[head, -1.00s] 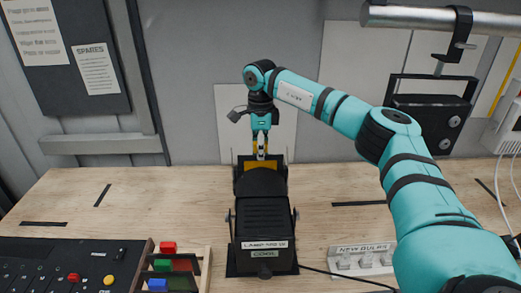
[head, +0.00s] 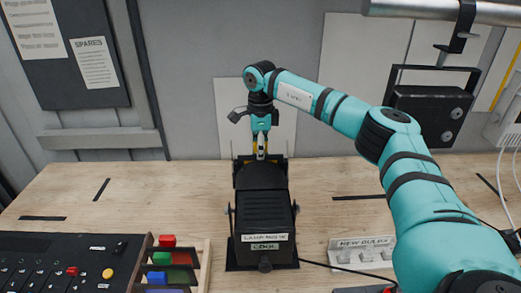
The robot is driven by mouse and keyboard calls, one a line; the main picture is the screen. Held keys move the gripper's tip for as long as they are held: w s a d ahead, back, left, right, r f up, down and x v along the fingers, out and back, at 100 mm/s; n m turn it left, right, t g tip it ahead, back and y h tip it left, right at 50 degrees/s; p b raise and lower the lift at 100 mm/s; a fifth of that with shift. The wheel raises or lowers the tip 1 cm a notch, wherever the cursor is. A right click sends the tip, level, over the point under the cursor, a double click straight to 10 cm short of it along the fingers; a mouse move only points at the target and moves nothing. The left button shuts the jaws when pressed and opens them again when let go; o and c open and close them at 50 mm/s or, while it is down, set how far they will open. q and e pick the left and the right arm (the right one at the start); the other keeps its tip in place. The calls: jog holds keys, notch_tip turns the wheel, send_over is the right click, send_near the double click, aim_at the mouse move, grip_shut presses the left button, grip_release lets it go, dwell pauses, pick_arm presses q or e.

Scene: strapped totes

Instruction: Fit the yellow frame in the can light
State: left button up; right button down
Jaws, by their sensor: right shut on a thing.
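The can light (head: 264,217) is a black lamp on the bench in the middle, its labelled housing facing me and its front end away from me. My right gripper (head: 261,152) points down at the lamp's far end and is shut on the yellow frame (head: 262,157). Only a thin bit of yellow shows at the fingertips; the lamp hides the rest. I cannot tell how deep the frame sits in its holder. My left gripper is out of view.
A control desk (head: 60,262) and a rack of coloured frames (head: 181,265) stand at the lower left. A new-bulbs holder (head: 362,252) lies right of the lamp, with a cable nearby. Another black lamp (head: 433,110) hangs from a pipe at the right.

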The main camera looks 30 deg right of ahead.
jog(key=shift+f, duration=0.15)
jog(key=c, duration=1.3)
grip_release()
notch_tip(320, 180, up, 12)
jog(key=shift+r, duration=0.1)
